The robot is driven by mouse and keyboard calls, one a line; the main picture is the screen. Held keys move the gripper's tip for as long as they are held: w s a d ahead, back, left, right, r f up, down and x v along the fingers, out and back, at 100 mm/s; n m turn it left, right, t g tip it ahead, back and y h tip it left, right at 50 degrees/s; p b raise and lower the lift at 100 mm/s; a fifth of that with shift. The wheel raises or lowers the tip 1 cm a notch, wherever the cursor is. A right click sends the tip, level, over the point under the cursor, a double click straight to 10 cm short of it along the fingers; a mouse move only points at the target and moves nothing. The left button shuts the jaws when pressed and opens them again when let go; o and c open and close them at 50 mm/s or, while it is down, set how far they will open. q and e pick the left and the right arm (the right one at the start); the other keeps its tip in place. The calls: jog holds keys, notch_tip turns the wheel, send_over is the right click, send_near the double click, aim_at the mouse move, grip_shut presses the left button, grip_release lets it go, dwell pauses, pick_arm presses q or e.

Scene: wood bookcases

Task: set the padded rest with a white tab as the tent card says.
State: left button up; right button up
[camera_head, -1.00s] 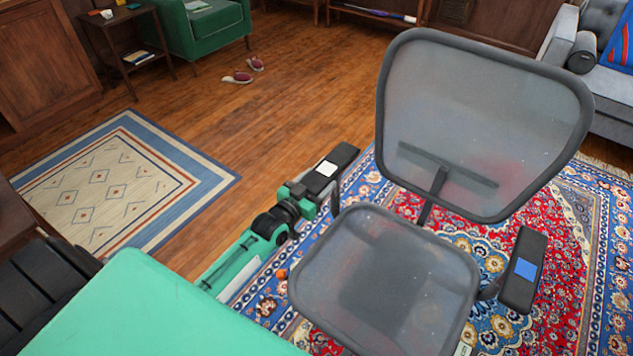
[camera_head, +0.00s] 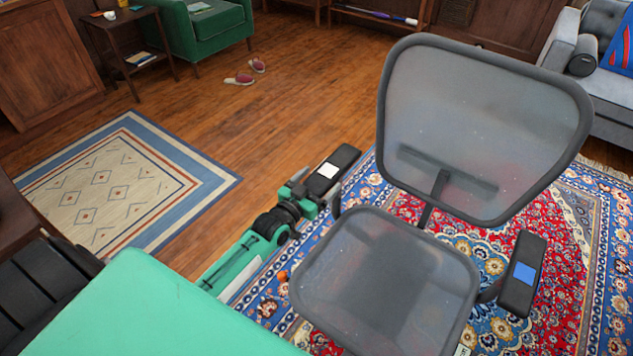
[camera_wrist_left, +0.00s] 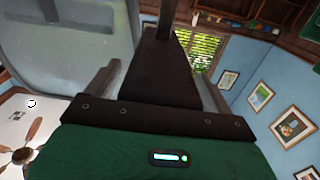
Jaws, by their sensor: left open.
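The padded rest with the white tab (camera_head: 345,157) is the black armrest on the left side of the grey mesh chair (camera_head: 390,270). Its white tab (camera_head: 327,170) faces up. My left gripper (camera_head: 308,197) is open at the near end of this rest, low beside it. In the left wrist view, a dark block (camera_wrist_left: 160,75), seemingly the rest, stands between the two grey fingers; contact cannot be told. The other armrest (camera_head: 522,275) carries a blue tab. No readable tent card shows. My right gripper is not in view.
The chair stands on a patterned red and blue rug (camera_head: 590,230). A green surface (camera_head: 150,310) fills the lower left. A beige rug (camera_head: 110,185), slippers (camera_head: 240,79), a green armchair (camera_head: 205,35) and a grey sofa (camera_head: 612,105) lie farther off. Bare wood floor is clear left of the chair.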

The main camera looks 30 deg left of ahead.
pick_arm(q)
jog(key=shift+s, duration=0.1)
jog(key=s+a+p, duration=0.1)
jog(key=s+a, duration=0.1)
jog(key=s, duration=1.1)
jog(key=shift+s, duration=0.25)
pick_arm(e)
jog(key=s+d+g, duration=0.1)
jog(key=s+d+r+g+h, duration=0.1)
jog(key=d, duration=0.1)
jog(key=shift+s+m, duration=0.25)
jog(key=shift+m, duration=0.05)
